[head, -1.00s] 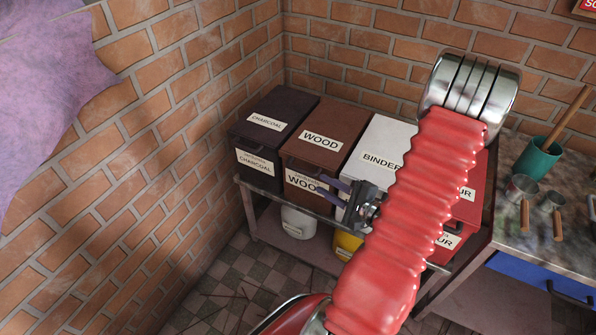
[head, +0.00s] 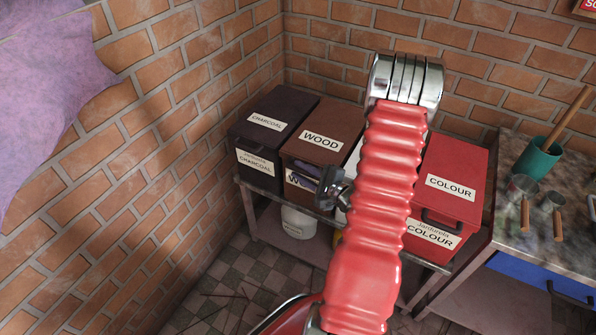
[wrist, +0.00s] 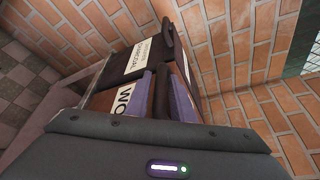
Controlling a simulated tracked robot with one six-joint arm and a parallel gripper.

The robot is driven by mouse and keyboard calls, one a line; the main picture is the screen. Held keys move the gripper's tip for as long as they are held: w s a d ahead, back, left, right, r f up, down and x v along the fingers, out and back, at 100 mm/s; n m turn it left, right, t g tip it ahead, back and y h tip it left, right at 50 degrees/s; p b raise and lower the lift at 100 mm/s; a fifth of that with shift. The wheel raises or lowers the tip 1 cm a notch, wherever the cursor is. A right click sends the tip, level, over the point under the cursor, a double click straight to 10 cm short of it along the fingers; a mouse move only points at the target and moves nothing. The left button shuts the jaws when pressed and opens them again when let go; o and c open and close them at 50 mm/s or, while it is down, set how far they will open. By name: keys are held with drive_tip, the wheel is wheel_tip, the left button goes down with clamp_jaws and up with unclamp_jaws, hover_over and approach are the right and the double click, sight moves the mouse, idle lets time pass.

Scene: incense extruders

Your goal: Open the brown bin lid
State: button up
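The brown bin (head: 298,161) stands on the shelf, with its brown lid (head: 333,118) labelled WOOD lying shut. Part of the bin's front label is hidden behind my gripper (head: 322,178) in the head view. In the wrist view the purple fingers of my gripper (wrist: 164,98) stand apart, with a dark brown part of the bin showing between them. The brown bin's label (wrist: 124,99) is to the left of the fingers there. I cannot tell whether the fingers touch the bin.
The black charcoal bin (head: 259,162) stands close on the left; it also shows in the wrist view (wrist: 147,60). The white bin is mostly hidden behind my arm. A red colour bin (head: 462,163) stands on the right. Brick walls (head: 190,90) close in behind and left.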

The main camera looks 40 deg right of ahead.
drive_tip(key=shift+w+f, duration=0.15)
drive_tip(key=shift+w, duration=0.4)
drive_tip(key=shift+c, duration=0.5)
clamp_jaws()
